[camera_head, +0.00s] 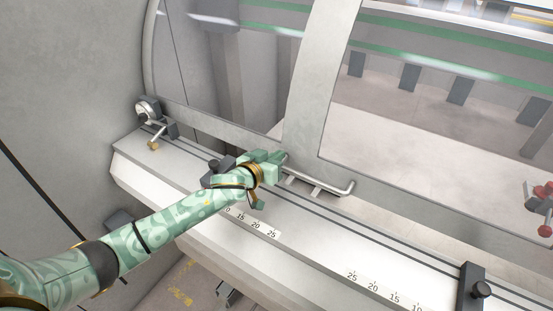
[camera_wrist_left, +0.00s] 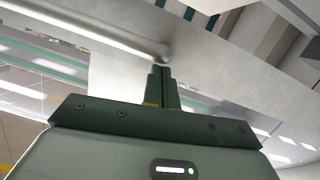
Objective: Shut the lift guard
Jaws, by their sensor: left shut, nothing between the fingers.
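The lift guard (camera_head: 304,90) is a grey metal frame with clear panes; its lower edge is close above the machine's bed in the head view. A bent steel bar handle (camera_head: 335,187) is fixed along its lower edge. My left gripper (camera_head: 280,157) is at the left end of this handle. In the left wrist view its fingers (camera_wrist_left: 161,72) are together and empty, with their tips close to the handle's bend (camera_wrist_left: 162,50); whether they touch cannot be told. My right gripper is in neither view.
The pale bed (camera_head: 330,238) with number scales runs below the guard. A dark stop block (camera_head: 470,287) with a knob stands at the lower right. A round gauge-like clamp (camera_head: 147,108) sits at the left end. Red knobs (camera_head: 545,230) show at the right edge.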

